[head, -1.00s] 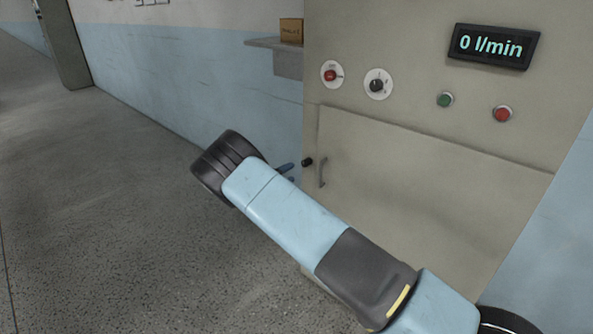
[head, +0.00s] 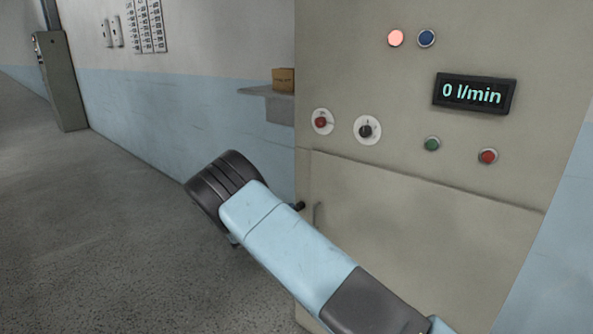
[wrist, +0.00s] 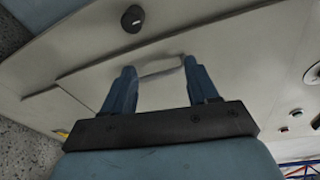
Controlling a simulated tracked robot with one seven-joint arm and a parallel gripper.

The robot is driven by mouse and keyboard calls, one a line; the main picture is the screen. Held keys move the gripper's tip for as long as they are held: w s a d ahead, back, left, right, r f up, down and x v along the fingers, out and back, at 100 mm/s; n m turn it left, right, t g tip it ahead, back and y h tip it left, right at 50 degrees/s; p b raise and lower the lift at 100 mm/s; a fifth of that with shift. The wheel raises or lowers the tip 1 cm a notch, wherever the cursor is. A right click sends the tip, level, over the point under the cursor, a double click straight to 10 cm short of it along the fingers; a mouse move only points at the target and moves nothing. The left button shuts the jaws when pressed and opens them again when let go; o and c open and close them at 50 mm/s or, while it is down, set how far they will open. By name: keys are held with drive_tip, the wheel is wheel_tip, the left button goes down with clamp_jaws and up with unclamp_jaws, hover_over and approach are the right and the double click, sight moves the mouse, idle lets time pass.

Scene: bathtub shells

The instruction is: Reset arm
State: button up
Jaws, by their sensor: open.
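My gripper (wrist: 160,82) shows in the wrist view as two blue fingers spread apart, with nothing held between them. Beyond the fingers is the grey-beige cabinet front, with a pale door handle (wrist: 162,70) seen between the fingertips. I cannot tell whether they touch it. A black knob (wrist: 132,18) is above in that view. In the head view my light-blue arm reaches from the lower right up to the left, in front of the cabinet (head: 400,215). The gripper fingers are hidden there behind my arm.
The cabinet has a display (head: 475,94) reading 0 l/min, a red switch (head: 321,121), a black dial (head: 367,130), green (head: 432,144) and red (head: 488,156) buttons. A box (head: 284,79) sits on a wall shelf (head: 270,90).

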drive_tip(key=s+d+r+m+g, duration=0.3)
drive_tip(key=d+r+m, duration=0.3)
drive_tip(key=d+r, duration=0.15)
drive_tip(key=s+d+r+m+g, duration=0.2)
drive_tip(key=d+r+m+g, duration=0.2)
drive_tip(key=d+r+m, duration=0.3)
drive_tip(key=s+d+r+m+g+y, duration=0.2)
drive_tip(key=s+d+r+m+y, duration=0.3)
drive_tip(key=s+d+r+m, duration=0.55)
drive_tip(key=s+d+r+m+t+y, duration=0.1)
drive_tip(key=s+r+m+y, duration=0.1)
drive_tip(key=s+m, duration=0.4)
drive_tip(key=s+d+r+m+t+y, duration=0.1)
drive_tip(key=s+r+m, duration=0.3)
drive_tip(key=s, duration=1.2)
drive_tip(key=s+d+r+m+y, duration=0.3)
drive_tip(key=s+m, duration=0.6)
drive_tip(key=s, duration=0.3)
drive_tip(key=shift+d+t+y, duration=0.15)
drive_tip(key=shift+t+y, duration=0.25)
drive_tip(key=shift+o, duration=0.4)
drive_tip(key=shift+w, duration=0.1)
